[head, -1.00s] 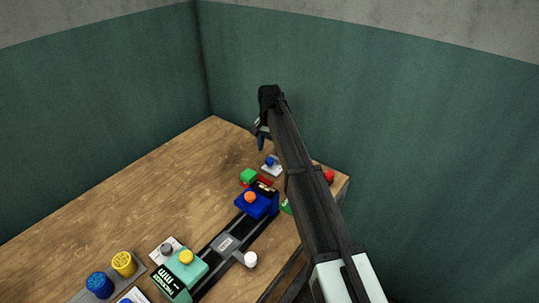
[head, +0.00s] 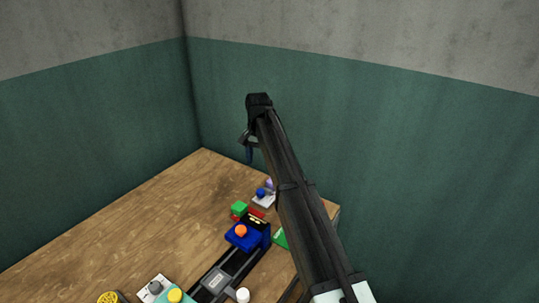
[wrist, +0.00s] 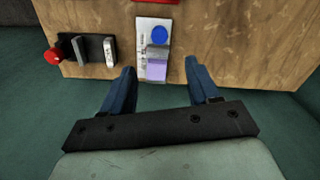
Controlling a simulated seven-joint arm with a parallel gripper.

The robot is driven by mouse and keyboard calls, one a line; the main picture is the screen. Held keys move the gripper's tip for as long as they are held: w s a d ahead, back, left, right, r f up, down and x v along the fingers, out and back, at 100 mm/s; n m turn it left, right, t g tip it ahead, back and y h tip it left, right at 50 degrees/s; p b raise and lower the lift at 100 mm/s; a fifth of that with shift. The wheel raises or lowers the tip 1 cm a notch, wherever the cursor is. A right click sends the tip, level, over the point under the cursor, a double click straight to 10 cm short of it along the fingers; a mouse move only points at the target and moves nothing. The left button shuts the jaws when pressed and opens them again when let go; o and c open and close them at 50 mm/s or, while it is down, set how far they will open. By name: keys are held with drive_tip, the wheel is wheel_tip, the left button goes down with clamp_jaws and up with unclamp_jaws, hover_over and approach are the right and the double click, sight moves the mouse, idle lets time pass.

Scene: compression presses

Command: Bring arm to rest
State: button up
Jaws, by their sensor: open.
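My gripper (wrist: 160,85) is open in the wrist view, its two blue fingers apart with nothing held between them. Past the fingertips, a white plate (wrist: 143,60) with a blue round button (wrist: 159,34) and a purple block (wrist: 158,66) lies at the table's edge. In the head view my gripper (head: 249,155) hangs above the table's far corner, partly hidden by my own arm. The plate with the blue button (head: 261,193) shows below it.
A red knob (wrist: 53,56) sits near the edge. Green walls (head: 90,120) stand close behind. The table's left part is clear.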

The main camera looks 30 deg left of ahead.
drive_tip(key=w+d+f+m+t+h, duration=0.1)
drive_tip(key=w+d+f+h, duration=0.15)
drive_tip(key=d, duration=0.65)
drive_tip(key=w+d+f+m+t+h, duration=0.1)
drive_tip(key=w+d+f+t, duration=0.15)
drive_tip(key=d, duration=0.55)
drive_tip(key=w+d+f+t+h, duration=0.1)
drive_tip(key=w+d+f, duration=0.3)
drive_tip(key=d, duration=0.5)
drive_tip(key=s+d+f+g, duration=0.2)
drive_tip(key=d+f, duration=0.6)
drive_tip(key=f, duration=0.2)
drive_tip(key=s+d+f+g, duration=0.2)
drive_tip(key=s+d+f, duration=0.1)
drive_tip(key=d+f, duration=0.65)
drive_tip(key=s+d+f+g+y, duration=0.1)
drive_tip(key=s+d+f+g, duration=0.3)
drive_tip(key=s+d+f, duration=1.3)
drive_tip(key=s+d+f+g+y, duration=0.1)
drive_tip(key=s+d+f, duration=0.2)
drive_tip(key=s, duration=0.9)
drive_tip(key=s+d+f+m+g+y, duration=0.1)
drive_tip(key=s+d+f, duration=0.3)
drive_tip(key=s, duration=0.9)
wheel_tip(320, 180, down, 2)
drive_tip(key=shift+f+g+y, duration=0.1)
drive_tip(key=shift+g+y, duration=0.55)
drive_tip(key=shift+y, duration=0.1)
